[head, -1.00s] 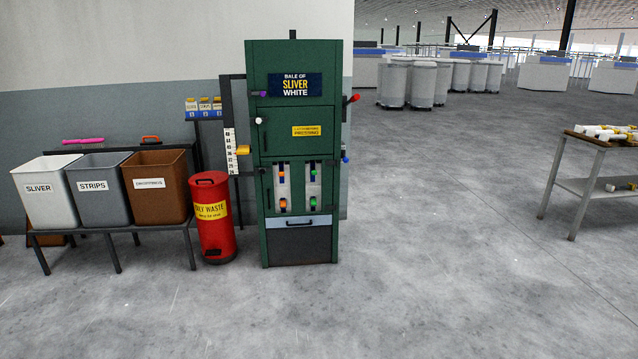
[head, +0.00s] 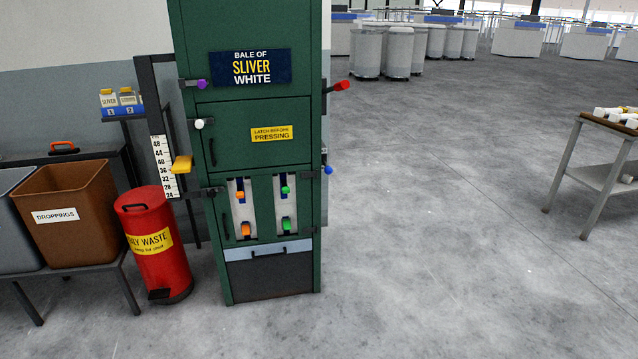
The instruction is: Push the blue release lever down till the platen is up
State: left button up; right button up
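The green baling press (head: 225,130) stands left of centre in the head view, its sign reading "BALE OF SLIVER WHITE". A lever with a blue knob (head: 328,170) sticks out low on its right side. A lever with a red end (head: 341,86) sticks out above it, pointing up to the right. The platen itself is hidden inside the press. Neither of my grippers is in view.
A red oily-waste bin (head: 156,268) stands close to the press's left side, beside a brown droppings bin (head: 73,215) on a stand. A table (head: 606,175) is at the far right. The floor (head: 430,270) before and right of the press is clear.

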aim_at(328, 170)
jog(key=i+z, duration=0.1)
jog(key=i, duration=0.3)
jog(key=i+l+u, duration=0.1)
jog(key=i+l, duration=0.3)
jog(key=i+l+u, duration=0.15)
jog(key=i+l, duration=0.3)
jog(key=i+l+u, duration=0.1)
jog(key=i+l, duration=0.35)
jog(key=i+l+u, duration=0.1)
jog(key=i+l, duration=0.3)
jog(key=l, duration=0.2)
jog(key=i+l+u, duration=0.1)
jog(key=i+l, duration=0.3)
jog(key=l, duration=0.15)
